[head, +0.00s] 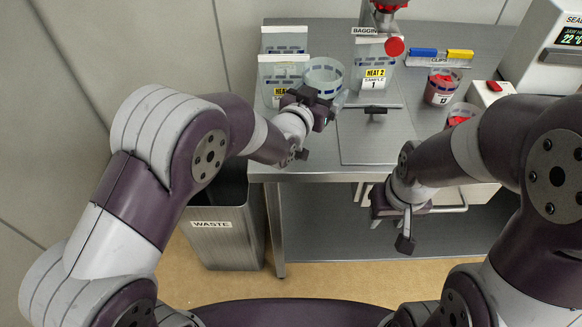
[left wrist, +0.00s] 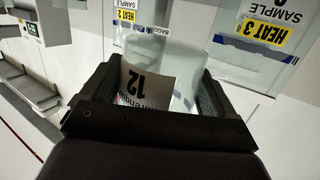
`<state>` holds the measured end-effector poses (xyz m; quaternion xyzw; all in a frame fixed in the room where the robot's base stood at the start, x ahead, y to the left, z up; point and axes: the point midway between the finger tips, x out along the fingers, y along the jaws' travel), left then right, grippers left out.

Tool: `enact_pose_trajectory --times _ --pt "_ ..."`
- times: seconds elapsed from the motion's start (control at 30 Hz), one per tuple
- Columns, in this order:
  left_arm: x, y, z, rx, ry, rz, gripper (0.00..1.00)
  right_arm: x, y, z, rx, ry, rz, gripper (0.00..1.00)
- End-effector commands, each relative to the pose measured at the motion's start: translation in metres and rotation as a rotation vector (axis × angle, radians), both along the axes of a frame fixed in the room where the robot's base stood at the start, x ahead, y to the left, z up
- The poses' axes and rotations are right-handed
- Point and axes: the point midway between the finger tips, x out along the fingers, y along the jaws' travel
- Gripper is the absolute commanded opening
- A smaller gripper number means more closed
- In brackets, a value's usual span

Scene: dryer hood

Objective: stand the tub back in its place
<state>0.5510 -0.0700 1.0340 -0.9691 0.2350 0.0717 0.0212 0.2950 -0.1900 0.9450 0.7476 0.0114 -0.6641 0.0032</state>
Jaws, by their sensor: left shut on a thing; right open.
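The tub (head: 325,73) is clear, with a blue band near its rim in the head view, and looks empty. In the left wrist view the tub (left wrist: 190,62) shows a label (left wrist: 148,88) numbered 12 and sits between the fingers. My left gripper (head: 318,97) is shut on the tub, over the left part of the bench; the left wrist view also shows this gripper (left wrist: 155,95). I cannot tell whether the tub touches the bench.
Sample bags (head: 283,75) stand left of the tub, and a HEAT 2 bag (head: 375,65) right of it. A tub with red contents (head: 440,87) and another (head: 460,114) stand right. The bench plate (head: 370,140) is mostly clear. A waste bin (head: 225,235) stands below left.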

Motion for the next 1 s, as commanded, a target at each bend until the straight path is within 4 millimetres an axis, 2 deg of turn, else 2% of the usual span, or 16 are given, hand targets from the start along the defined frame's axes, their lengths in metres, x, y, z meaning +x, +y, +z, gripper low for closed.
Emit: enact_pose_trajectory --times 0.03,0.13,0.2,0.27,0.5,0.6,0.77,1.0 --pt "-0.005 -0.018 -0.005 -0.003 -0.006 -0.032 0.47 0.000 0.000 -0.023 0.000 -0.001 0.000 0.43" --pt "-0.014 -0.041 0.007 0.000 -0.002 -0.077 0.47 0.000 0.000 -0.032 0.000 -0.001 0.000 0.43" --pt "-0.017 -0.045 0.010 0.003 0.002 -0.090 0.47 0.000 0.000 -0.032 0.000 -0.001 0.000 0.43" --pt "-0.021 -0.038 0.008 0.005 0.004 -0.093 0.47 0.000 0.000 -0.030 0.000 -0.001 0.001 0.43" --pt "-0.036 0.031 -0.032 0.005 0.007 -0.090 0.47 0.001 0.000 -0.021 0.000 -0.002 0.000 0.43" --pt "-0.042 0.051 -0.044 0.004 0.005 -0.091 0.47 0.000 0.000 -0.019 0.000 -0.002 0.000 0.43" --pt "-0.045 0.064 -0.056 0.003 0.004 -0.095 0.47 0.000 0.000 -0.020 0.000 -0.001 0.000 0.43" --pt "-0.045 0.064 -0.093 0.002 0.005 -0.095 0.47 0.000 0.000 -0.022 0.000 -0.001 0.000 0.43"
